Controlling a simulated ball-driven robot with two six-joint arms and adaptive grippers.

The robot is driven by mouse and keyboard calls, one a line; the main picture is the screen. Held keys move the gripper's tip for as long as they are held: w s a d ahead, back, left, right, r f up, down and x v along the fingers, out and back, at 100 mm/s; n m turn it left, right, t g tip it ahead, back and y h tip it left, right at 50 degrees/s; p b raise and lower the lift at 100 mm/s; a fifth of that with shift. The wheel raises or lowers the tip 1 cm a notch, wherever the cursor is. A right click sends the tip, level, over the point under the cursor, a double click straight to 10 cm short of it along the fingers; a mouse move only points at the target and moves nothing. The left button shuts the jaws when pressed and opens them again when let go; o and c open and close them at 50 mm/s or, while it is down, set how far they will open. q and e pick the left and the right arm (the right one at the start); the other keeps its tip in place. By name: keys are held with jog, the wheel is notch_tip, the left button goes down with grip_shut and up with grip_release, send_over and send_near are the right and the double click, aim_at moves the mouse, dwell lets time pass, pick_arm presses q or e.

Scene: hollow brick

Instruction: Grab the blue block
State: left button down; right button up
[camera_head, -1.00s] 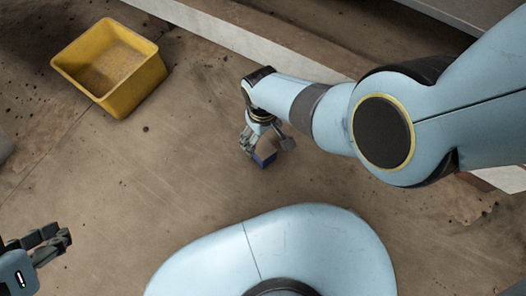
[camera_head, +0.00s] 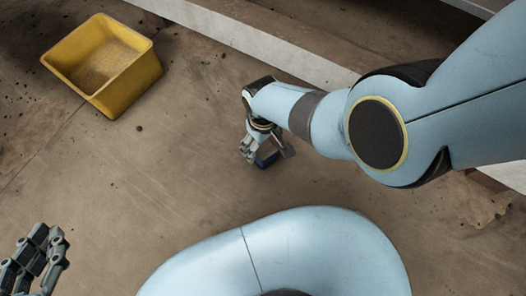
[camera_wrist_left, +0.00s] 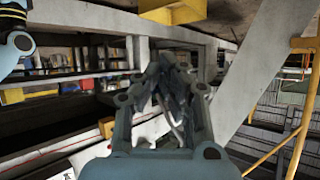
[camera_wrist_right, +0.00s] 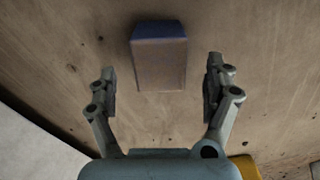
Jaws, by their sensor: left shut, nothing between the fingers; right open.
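The blue block (camera_head: 267,158) sits on the brown floor in the head view, partly hidden by my right gripper (camera_head: 267,152). In the right wrist view the block (camera_wrist_right: 158,60) shows a blue top edge and a duller brownish face. My right gripper (camera_wrist_right: 161,68) is open there, one finger to each side of the block in the picture. Gaps show on both sides, and neither finger touches it. My left gripper (camera_head: 48,245) is at the lower left of the head view, far from the block. In the left wrist view its fingers (camera_wrist_left: 170,75) are together and empty.
A yellow bin (camera_head: 103,66) stands open at the upper left of the head view. A pale concrete ledge (camera_head: 250,40) runs along the back. The floor between the bin and the block is clear. The left wrist view shows distant shelves (camera_wrist_left: 85,65) and yellow railings (camera_wrist_left: 290,110).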

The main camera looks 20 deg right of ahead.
notch_tip(320, 180, down, 3)
jog(key=shift+r+b, duration=0.2)
jog(key=shift+b, duration=0.65)
jog(key=c, duration=1.4)
pick_arm(q)
jog(key=w+d+r+m+t+h, duration=0.1)
jog(key=w+r+t, duration=0.4)
jog(key=r, duration=0.6)
jog(key=w, duration=0.2)
jog(key=shift+w+d+t, duration=0.15)
jog(key=shift+w+t, duration=0.25)
jog(key=shift+r, duration=0.1)
